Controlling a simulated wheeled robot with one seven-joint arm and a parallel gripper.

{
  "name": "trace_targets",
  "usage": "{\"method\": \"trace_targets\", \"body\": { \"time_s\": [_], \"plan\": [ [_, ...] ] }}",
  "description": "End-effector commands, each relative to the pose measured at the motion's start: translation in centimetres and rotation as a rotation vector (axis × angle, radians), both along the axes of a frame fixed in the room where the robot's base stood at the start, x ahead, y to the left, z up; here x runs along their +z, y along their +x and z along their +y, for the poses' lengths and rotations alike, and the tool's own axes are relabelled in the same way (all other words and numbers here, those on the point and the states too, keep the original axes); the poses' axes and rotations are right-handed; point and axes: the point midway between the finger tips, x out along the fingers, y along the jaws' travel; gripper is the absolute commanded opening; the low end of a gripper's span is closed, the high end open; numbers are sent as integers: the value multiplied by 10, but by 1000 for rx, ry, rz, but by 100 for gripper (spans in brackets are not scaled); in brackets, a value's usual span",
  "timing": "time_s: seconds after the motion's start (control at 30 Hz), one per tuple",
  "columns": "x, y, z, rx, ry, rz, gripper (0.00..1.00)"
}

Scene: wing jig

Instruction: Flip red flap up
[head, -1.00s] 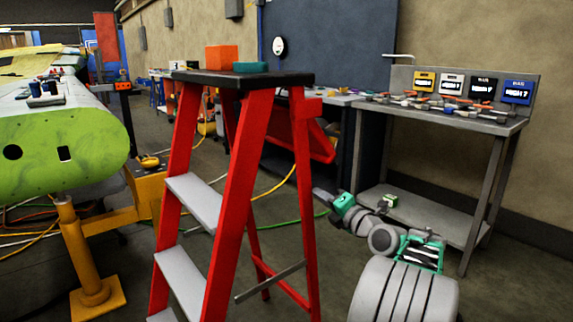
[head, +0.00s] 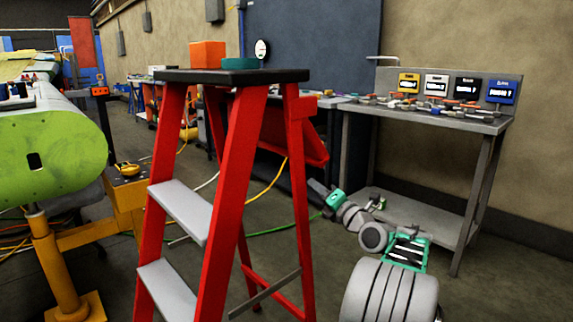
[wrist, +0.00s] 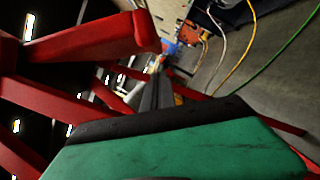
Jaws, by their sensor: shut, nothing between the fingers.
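A red flap (head: 312,147) hangs at a slant under the top of the red stepladder (head: 235,190), behind its right legs. The ladder legs hide part of it. My gripper (head: 316,187) is low, beside the ladder's rear right leg and below the flap, apart from the flap as far as I can see. In the wrist view my gripper (wrist: 157,92) is shut and empty, its dark fingers pointing away. A thick red piece (wrist: 85,42) is close at upper left there; I cannot tell whether it is the flap or a ladder part.
An orange box (head: 207,55) and a teal dish (head: 240,63) sit on the ladder's black top. A grey workbench (head: 430,113) with tools stands at the right. A green wing (head: 50,150) on a yellow stand is at the left. Cables lie on the floor behind the ladder.

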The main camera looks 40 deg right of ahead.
Motion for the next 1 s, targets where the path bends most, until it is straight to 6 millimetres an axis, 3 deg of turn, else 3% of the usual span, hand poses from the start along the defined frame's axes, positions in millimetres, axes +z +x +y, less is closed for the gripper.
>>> {"method": "trace_targets", "body": {
  "time_s": [0.6, 0.8, 1.0],
  "plan": [
    [19, 133, -20, 4, 0, 0, 0],
    [23, 156, -25, 2, 1, 1, 0],
    [25, 159, -26, 0, 1, 0, 0]
  ]
}}
